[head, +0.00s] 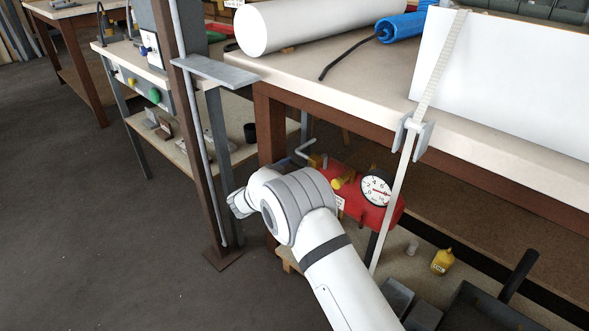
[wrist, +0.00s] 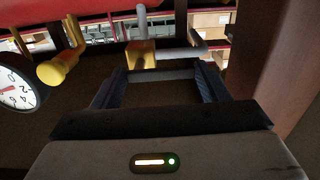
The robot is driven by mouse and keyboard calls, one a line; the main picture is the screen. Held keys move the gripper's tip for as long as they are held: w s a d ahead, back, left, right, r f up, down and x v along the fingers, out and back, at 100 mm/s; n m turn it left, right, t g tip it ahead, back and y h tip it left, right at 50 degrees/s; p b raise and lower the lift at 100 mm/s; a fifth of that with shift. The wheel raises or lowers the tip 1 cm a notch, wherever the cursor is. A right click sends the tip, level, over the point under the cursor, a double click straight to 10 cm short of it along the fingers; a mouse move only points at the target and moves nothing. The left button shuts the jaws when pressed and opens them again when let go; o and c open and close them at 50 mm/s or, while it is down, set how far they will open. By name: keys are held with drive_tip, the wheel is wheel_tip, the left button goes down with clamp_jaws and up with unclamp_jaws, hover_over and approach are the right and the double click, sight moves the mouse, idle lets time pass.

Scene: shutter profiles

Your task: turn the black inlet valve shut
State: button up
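The red tank (head: 365,200) with a round white gauge (head: 376,190) lies under the workbench; its yellow fitting (head: 345,179) and a light grey bent handle or pipe (head: 304,150) show beside my arm. In the wrist view a yellow valve body (wrist: 140,55) with grey pipe lies beyond the fingertips, and a yellow knob (wrist: 57,70) is left of it. I cannot clearly pick out a black valve handle; a dark grey bar (wrist: 160,75) shows between the fingertips, and contact is unclear. My gripper (wrist: 158,78) is open, fingers wide apart.
A brown post (head: 190,140) stands left of my arm, and a brown leg (wrist: 285,70) is close on the right in the wrist view. The workbench (head: 490,130) overhangs the tank. A white strap (head: 397,195) hangs in front; a yellow bottle (head: 442,261) stands lower right.

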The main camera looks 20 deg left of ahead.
drive_tip(key=c, duration=0.5)
drive_tip(key=shift+r+m, duration=0.1)
drive_tip(key=shift+m, duration=0.3)
drive_tip(key=m, duration=0.2)
drive_tip(key=m+b, duration=0.1)
drive_tip(key=m, duration=0.2)
drive_tip(key=r+m+b, duration=0.1)
drive_tip(key=m, duration=0.1)
drive_tip(key=shift+s+d, duration=0.1)
drive_tip(key=shift+d, duration=0.25)
drive_tip(key=m, duration=0.2)
drive_tip(key=m+b, duration=0.1)
drive_tip(key=m, duration=0.1)
drive_tip(key=d+m+b, duration=0.1)
drive_tip(key=shift+s+r+m, duration=0.2)
drive_tip(key=shift+r+m, duration=0.15)
drive_tip(key=shift+m, duration=0.05)
drive_tip(key=shift+s+d+r+m+b, duration=0.1)
drive_tip(key=shift+d+m+b, duration=0.1)
drive_tip(key=shift+m, duration=0.85)
drive_tip(key=shift+s+d+m+b, duration=0.1)
drive_tip(key=shift+d+m+b, duration=0.1)
drive_tip(key=shift+m, duration=0.85)
drive_tip(key=o, duration=1)
drive_tip(key=shift+c, duration=0.2)
